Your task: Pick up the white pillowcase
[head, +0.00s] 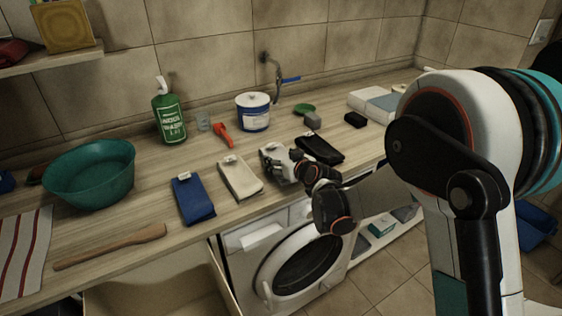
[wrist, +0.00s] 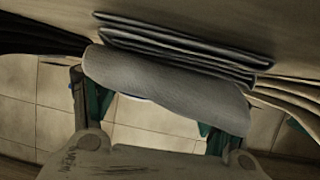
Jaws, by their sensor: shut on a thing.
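The white pillowcase (head: 268,152) is a folded pale cloth on the counter, mostly hidden behind my gripper in the head view. In the wrist view its front fold (wrist: 165,85) looks grey in the shade and lies between my fingers. My gripper (head: 282,170) is at the counter's front edge and shut on this fold. It shows in the wrist view too (wrist: 150,112). The folded layers behind the fold still lie at counter level; I cannot tell whether any part is lifted.
A cream folded cloth (head: 240,179) and a blue one (head: 192,199) lie to the left. A black folded cloth (head: 320,149) lies close on the right. A white-and-blue tub (head: 253,112) and a red-handled brush (head: 222,135) stand behind. The washing machine (head: 300,260) is below.

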